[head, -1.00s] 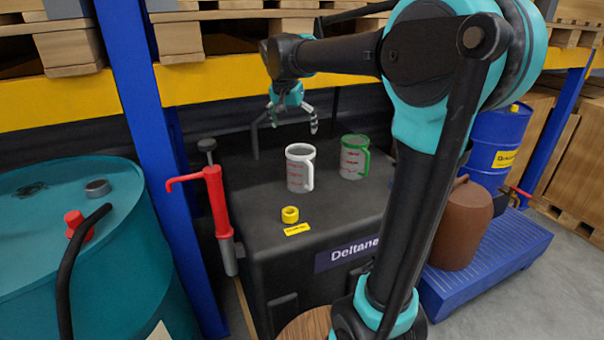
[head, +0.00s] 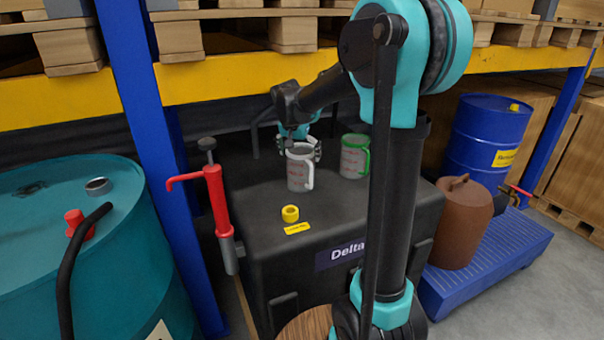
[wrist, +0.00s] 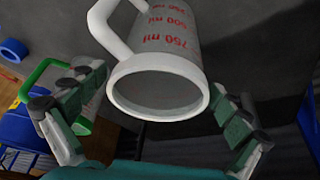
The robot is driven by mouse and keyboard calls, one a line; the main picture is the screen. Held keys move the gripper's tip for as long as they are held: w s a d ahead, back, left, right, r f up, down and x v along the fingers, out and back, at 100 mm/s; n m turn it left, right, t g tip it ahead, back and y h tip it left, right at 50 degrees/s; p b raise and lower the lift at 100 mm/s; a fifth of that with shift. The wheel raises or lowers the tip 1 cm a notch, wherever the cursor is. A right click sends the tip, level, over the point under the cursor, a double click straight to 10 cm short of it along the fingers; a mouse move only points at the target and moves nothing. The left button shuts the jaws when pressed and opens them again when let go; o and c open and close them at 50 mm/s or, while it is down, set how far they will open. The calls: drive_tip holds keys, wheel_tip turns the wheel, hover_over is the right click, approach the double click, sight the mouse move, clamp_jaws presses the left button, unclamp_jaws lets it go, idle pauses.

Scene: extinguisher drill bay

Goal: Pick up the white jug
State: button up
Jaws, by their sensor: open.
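The white jug (head: 300,172) stands upright on top of the black tank, with red markings and its handle to the right in the head view. In the wrist view the white jug (wrist: 160,70) fills the middle, its open rim facing the camera. My gripper (head: 303,150) is just behind the jug in the head view. In the wrist view my gripper (wrist: 150,120) is open, with one finger on each side of the jug's rim and gaps between. The green-handled jug (head: 354,157) stands to the right; it also shows behind the left finger in the wrist view (wrist: 85,125).
The black tank (head: 270,235) carries a yellow cap (head: 290,213) in front of the jugs. A red hand pump (head: 215,205) stands at its left edge. A yellow shelf beam (head: 240,83) crosses above. A brown can (head: 463,230) and blue drum (head: 487,135) stand right.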

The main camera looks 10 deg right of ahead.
drive_tip(key=shift+f, duration=0.2)
drive_tip(key=c, duration=1.5)
drive_tip(key=shift+r, duration=0.15)
